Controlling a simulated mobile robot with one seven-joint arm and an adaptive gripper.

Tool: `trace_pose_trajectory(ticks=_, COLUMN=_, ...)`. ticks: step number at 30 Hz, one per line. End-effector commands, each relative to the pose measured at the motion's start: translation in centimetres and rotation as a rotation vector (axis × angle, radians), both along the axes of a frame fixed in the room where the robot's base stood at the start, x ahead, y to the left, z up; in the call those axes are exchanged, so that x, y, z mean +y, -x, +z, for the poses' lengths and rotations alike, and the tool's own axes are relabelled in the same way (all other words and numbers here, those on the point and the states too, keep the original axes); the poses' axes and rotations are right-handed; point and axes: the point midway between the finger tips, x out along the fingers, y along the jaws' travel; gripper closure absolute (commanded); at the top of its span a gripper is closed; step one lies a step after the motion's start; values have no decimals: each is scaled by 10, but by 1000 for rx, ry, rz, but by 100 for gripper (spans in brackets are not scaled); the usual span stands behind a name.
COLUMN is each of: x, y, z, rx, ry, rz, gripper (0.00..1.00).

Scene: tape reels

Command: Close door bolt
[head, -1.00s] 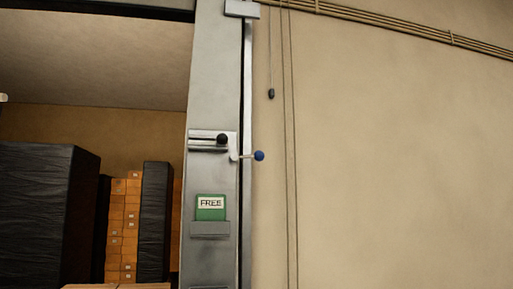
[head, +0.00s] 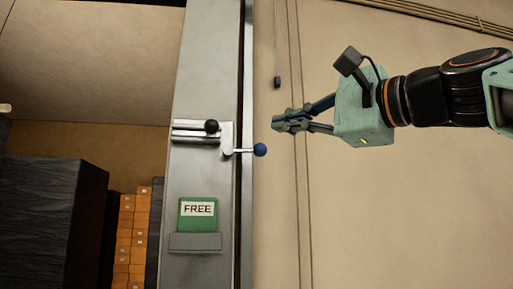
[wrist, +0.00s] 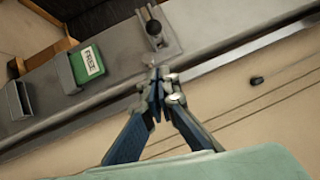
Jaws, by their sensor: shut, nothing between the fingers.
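The door bolt (head: 196,131) is a metal slide with a black knob (head: 211,127) on the grey door post. Beside it a short lever with a blue ball end (head: 260,150) sticks out to the right across the post's edge. My gripper (head: 278,124) comes in from the right, just right of the bolt and a little above the blue ball. Its fingers are shut and empty, apart from the knob and ball. In the wrist view the black knob (wrist: 154,27) shows beyond my gripper (wrist: 156,75); the blue ball cannot be made out there.
A green FREE card (head: 198,214) sits in a holder (head: 195,242) below the bolt. A dark cord weight (head: 277,82) hangs near my gripper. Dark wrapped stacks (head: 55,220) and orange boxes (head: 131,240) stand left, behind the post.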

Motion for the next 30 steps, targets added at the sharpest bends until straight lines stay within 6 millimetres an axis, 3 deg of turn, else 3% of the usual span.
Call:
trace_pose_trajectory(ticks=16, x=76, y=-68, z=15, rx=2, ry=3, rz=2, gripper=100)
trace_pose_trajectory(ticks=22, x=102, y=-63, z=20, rx=1, ry=1, rz=2, gripper=100)
trace_pose_trajectory(ticks=30, x=111, y=-63, z=21, rx=1, ry=1, rz=0, gripper=100)
